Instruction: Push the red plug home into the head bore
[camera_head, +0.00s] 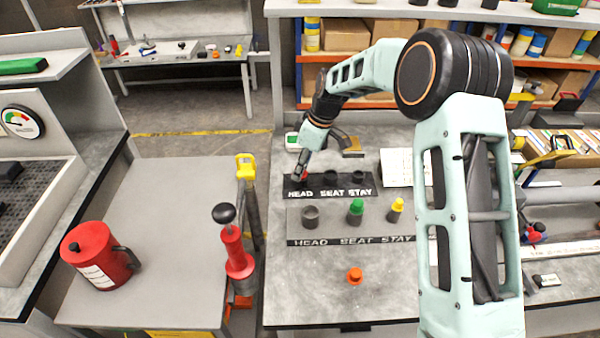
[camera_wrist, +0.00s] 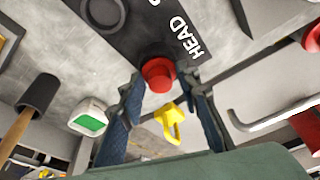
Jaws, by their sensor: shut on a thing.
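My gripper (camera_wrist: 160,78) is shut on the red plug (camera_wrist: 158,74), which shows between the two fingers. In the head view the red plug (camera_head: 304,178) is at the HEAD end of the rear dark strip (camera_head: 340,193); I cannot tell whether it rests in it or is just above. The front grey block (camera_head: 332,228), also lettered HEAD, SEAT, STAY, has a dark open collar (camera_head: 311,215) above its HEAD label, with nothing visible in it. A green plug (camera_head: 356,208) stands at SEAT and a yellow plug (camera_head: 396,210) at STAY.
Dark round collars (camera_head: 358,176) stand at SEAT and STAY on the rear strip. An orange plug (camera_head: 354,275) stands alone on the front bench. A red can (camera_head: 97,254) and a red-bodied tool with a black knob (camera_head: 235,250) stand left. White paper (camera_head: 400,167) lies right of the strip.

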